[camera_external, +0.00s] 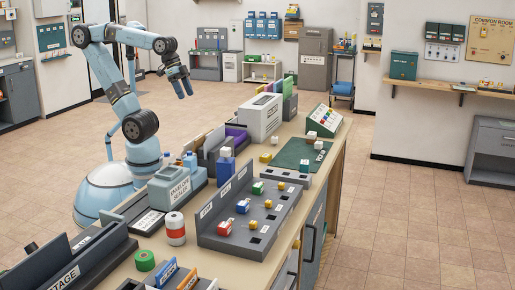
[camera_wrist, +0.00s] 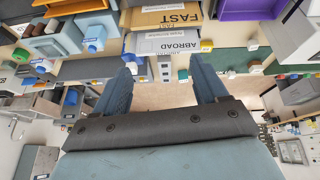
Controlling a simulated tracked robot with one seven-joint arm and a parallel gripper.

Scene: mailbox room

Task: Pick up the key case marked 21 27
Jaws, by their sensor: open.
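Small coloured pieces that may be key cases lie on a dark grey slotted tray (camera_external: 205,236) on the counter: a red one (camera_external: 224,228), a blue one (camera_external: 243,207), a green one (camera_external: 258,188) and several yellow ones. Their markings are too small to read, so I cannot tell which one is marked 21 27. My gripper (camera_external: 183,90) is raised in the air left of the counter, well apart from the tray. In the wrist view my gripper (camera_wrist: 165,75) shows two spread fingers with nothing between them.
The counter holds a light blue machine (camera_external: 170,190), a red-and-white roll (camera_external: 175,229), a green tape roll (camera_external: 144,260), a white box machine (camera_external: 259,117) and a green mat (camera_external: 290,152). In the wrist view, boxes marked FAST (camera_wrist: 175,17) and ABROAD (camera_wrist: 165,42) appear beyond the fingers.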

